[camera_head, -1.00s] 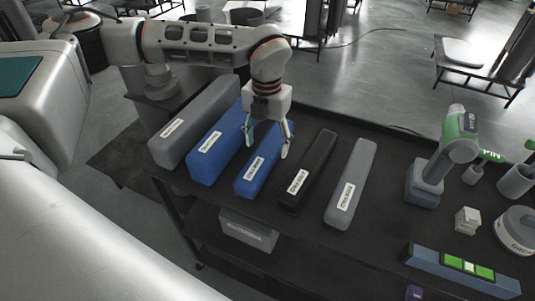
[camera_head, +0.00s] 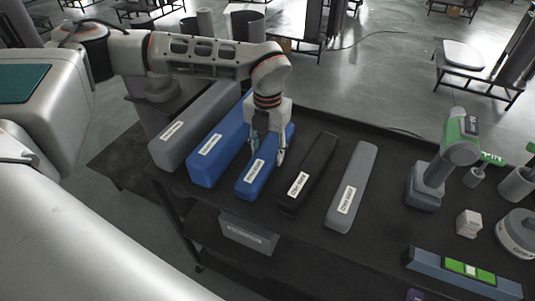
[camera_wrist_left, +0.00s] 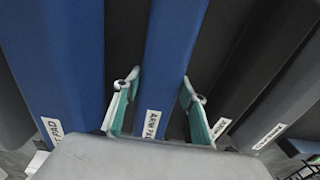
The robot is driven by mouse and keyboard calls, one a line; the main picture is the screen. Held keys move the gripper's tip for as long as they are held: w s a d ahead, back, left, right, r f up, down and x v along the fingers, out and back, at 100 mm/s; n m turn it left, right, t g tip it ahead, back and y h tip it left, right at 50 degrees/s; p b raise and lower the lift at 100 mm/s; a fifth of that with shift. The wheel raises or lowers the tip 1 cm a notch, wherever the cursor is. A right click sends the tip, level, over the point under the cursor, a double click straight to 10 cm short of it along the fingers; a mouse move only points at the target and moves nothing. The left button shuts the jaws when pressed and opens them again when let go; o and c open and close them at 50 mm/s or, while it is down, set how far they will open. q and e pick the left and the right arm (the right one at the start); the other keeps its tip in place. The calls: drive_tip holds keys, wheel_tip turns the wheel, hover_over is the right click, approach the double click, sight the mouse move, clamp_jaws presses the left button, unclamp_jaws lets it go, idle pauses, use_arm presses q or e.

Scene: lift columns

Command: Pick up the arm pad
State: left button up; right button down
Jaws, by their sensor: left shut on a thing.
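The arm pad (camera_head: 249,188) is the shorter blue block, lying on the dark table top among a row of long pads. Its white label reads ARM PAD in the left wrist view (camera_wrist_left: 170,55). My left gripper (camera_head: 267,154) is lowered over it from above, with one teal-lined finger on each long side. It is shut on the pad around its middle. I see no clear gap between the pad and the table. My right gripper is not in view.
A longer blue pad (camera_head: 213,165) and a grey pad (camera_head: 178,152) lie close on the left. A black pad (camera_head: 305,185) and a grey pad (camera_head: 352,190) lie on the right. A green-grey power tool (camera_head: 445,160) stands further right.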

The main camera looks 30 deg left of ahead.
use_arm(q)
wheel_tip(320, 180, up, 19)
drive_tip(key=p, duration=0.1)
wheel_tip(320, 180, up, 5)
drive_tip(key=p, duration=0.4)
hover_over(268, 150)
drive_tip(key=shift+s+f, duration=0.1)
drive_tip(key=shift+f, duration=0.15)
